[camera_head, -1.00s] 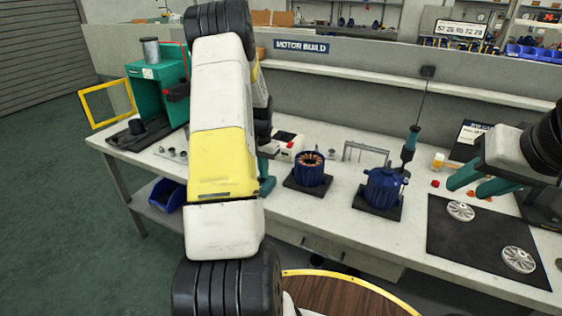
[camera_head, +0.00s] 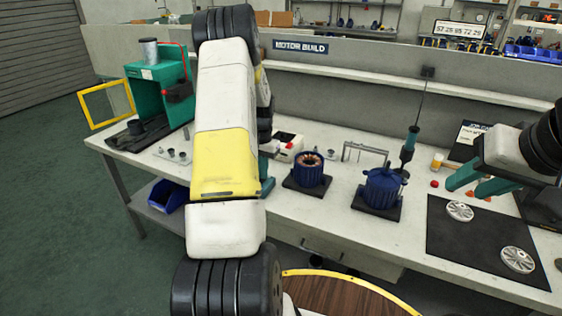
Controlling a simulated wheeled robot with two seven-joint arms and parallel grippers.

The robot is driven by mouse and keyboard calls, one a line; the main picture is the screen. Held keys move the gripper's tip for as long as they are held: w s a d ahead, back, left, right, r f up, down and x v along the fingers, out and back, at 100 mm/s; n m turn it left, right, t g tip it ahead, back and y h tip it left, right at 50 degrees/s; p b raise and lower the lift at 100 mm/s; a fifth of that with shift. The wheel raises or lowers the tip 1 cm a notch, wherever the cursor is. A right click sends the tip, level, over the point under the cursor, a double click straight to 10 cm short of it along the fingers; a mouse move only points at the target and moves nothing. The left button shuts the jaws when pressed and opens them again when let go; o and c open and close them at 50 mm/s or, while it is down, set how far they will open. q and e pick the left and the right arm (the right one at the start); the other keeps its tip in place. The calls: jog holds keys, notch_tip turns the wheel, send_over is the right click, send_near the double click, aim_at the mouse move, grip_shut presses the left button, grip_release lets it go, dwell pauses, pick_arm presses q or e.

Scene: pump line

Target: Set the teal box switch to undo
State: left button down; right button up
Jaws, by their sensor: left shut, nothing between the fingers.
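The teal box (camera_head: 143,97) stands at the left end of the bench, open at the front, with a hinged yellow frame (camera_head: 106,103) swung out to the left. A dark switch-like part with a red mark (camera_head: 179,91) sits on its right side; its setting is too small to tell. My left arm crosses the middle of the view and hides part of the bench. My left gripper (camera_head: 267,177) shows only as a teal bit behind the arm, shut and empty, well right of the teal box. My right gripper (camera_head: 468,188) is open and empty, above the bench at right.
A white box with a red button (camera_head: 288,147) is near my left gripper. A blue motor stator (camera_head: 309,169) and a blue motor housing (camera_head: 383,187) stand on dark pads. A black mat (camera_head: 478,243) holds metal discs. A blue bin (camera_head: 168,195) is below the bench.

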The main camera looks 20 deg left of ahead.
pick_arm(q)
jog(key=shift+w+d+f, duration=0.15)
jog(key=shift+d+f, duration=0.05)
jog(key=shift+f, duration=0.35)
jog(key=shift+s+f, duration=0.1)
jog(key=shift+s, duration=0.3)
jog(key=shift+s+a, duration=0.2)
jog(key=shift+s, duration=0.35)
jog(key=shift+a, duration=0.1)
notch_tip(320, 180, up, 15)
jog(key=w, duration=0.1)
jog(key=shift+w+t, duration=0.3)
